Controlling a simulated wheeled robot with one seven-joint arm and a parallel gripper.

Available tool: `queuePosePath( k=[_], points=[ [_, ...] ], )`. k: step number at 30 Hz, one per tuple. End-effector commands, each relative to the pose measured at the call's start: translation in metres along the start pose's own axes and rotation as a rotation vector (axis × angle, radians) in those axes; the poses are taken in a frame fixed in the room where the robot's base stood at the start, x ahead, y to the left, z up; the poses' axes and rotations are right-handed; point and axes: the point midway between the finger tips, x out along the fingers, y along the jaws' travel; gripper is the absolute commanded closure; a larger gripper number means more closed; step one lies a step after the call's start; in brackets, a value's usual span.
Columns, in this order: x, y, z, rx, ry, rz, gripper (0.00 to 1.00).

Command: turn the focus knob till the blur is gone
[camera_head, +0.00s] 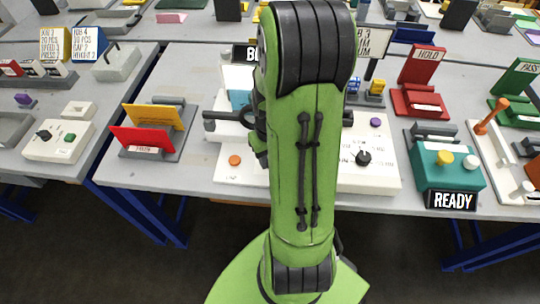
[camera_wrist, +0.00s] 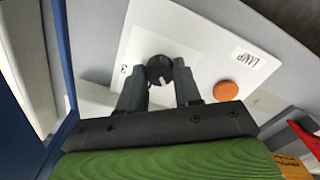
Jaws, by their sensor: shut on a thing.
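A round black knob (camera_wrist: 160,69) with a white pointer mark stands on a white panel (camera_wrist: 188,52) in the wrist view. My gripper (camera_wrist: 162,78) is shut on this knob, one finger on each side. A "3" is printed beside it; no focus label can be read. In the head view my arm hides the gripper's tips and the held knob. The white panel's right part (camera_head: 385,180) shows there. A dark sign (camera_head: 251,53) reads "BL", the rest hidden behind my arm.
An orange button (camera_wrist: 226,90) marked LAMP lies beside the held knob. Another black knob (camera_head: 363,158) and a purple button (camera_head: 375,122) are on the panel's right. A red and yellow card rack (camera_head: 150,135) stands left, a teal READY box (camera_head: 446,165) right.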

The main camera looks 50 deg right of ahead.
Motion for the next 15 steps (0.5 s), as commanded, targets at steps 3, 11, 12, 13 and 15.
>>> queuePosePath(
  k=[3,11,12,13,15],
  points=[
    [-0.0006,0.0,-0.0001,0.108,0.0,0.001,0.97],
    [-0.0005,0.0001,-0.0001,0.352,0.0,0.001,0.97],
    [-0.0005,0.0,-0.0001,0.388,0.0,0.001,0.97],
    [-0.0005,0.0,-0.0001,0.414,0.0,0.0,0.97],
    [-0.0005,0.0001,-0.0001,0.473,0.0,0.0,0.97]
  ],
)
